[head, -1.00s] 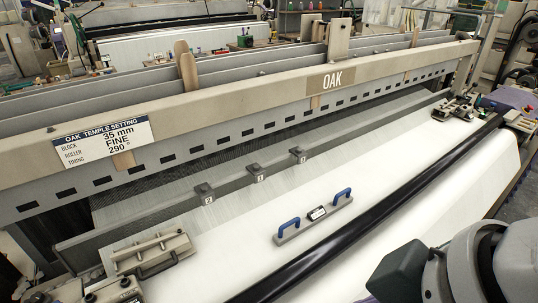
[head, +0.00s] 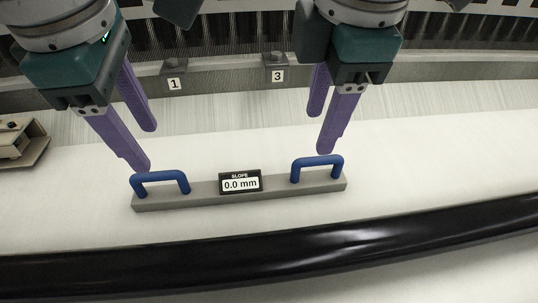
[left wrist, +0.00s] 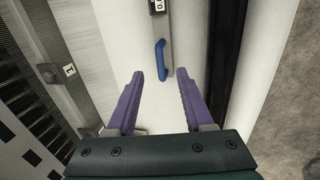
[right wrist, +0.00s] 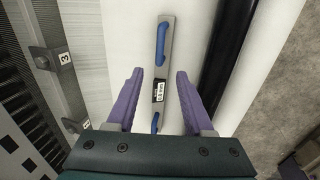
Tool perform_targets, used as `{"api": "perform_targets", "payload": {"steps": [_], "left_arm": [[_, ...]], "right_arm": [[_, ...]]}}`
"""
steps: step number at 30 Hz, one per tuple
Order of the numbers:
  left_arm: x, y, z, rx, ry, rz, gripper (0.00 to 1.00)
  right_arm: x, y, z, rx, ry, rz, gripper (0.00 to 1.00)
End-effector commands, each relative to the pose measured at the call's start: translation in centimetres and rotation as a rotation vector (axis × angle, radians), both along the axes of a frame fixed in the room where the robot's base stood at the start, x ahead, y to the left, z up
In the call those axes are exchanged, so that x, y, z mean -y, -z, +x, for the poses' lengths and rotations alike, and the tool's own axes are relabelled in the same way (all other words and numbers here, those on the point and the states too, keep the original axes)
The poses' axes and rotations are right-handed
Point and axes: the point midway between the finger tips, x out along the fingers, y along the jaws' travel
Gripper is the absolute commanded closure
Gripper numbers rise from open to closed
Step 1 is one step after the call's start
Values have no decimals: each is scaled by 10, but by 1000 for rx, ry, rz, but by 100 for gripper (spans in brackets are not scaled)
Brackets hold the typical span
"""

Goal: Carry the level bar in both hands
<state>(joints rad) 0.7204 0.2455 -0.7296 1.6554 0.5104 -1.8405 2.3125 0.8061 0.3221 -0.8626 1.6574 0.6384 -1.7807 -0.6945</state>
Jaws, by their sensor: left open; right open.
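The level bar (head: 205,196) is a grey bar lying on the white cloth, with a blue handle at each end. Its small display (head: 240,182) reads "SLOPE 0.0 mm". My left gripper (head: 145,147) is open, fingers pointing down, by the left handle (head: 160,178); that handle (left wrist: 160,60) shows between and just beyond its fingertips in the left wrist view. My right gripper (head: 321,133) is open above and behind the right handle (head: 318,163). In the right wrist view the bar (right wrist: 167,75) runs between its fingers. Neither gripper holds anything.
A shiny black roller (head: 280,248) runs across in front of the bar. Behind is the loom's grey rail (head: 225,78) with blocks marked 1 and 3. A metal fitting (head: 20,142) sits at the far left. The white cloth around the bar is clear.

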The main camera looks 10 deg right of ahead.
Motion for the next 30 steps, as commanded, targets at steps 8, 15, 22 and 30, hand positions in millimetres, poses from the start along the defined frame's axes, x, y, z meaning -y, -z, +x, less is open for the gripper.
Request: {"api": "perform_targets", "payload": {"steps": [8, 15, 22, 30], "left_arm": [[-1, 0, 2, -1, -23, 1, 48], [-1, 11, 4, -2, -22, 2, 48], [-2, 48, 12, -4, -23, 4, 48], [0, 86, 23, -3, -22, 1, 48]], "right_arm": [[1, 0, 2, 0, -7, -9, 48], [1, 11, 4, -3, -3, -8, 48], [1, 48, 12, -4, -3, -8, 48], [1, 86, 22, -2, -3, -8, 48]]}}
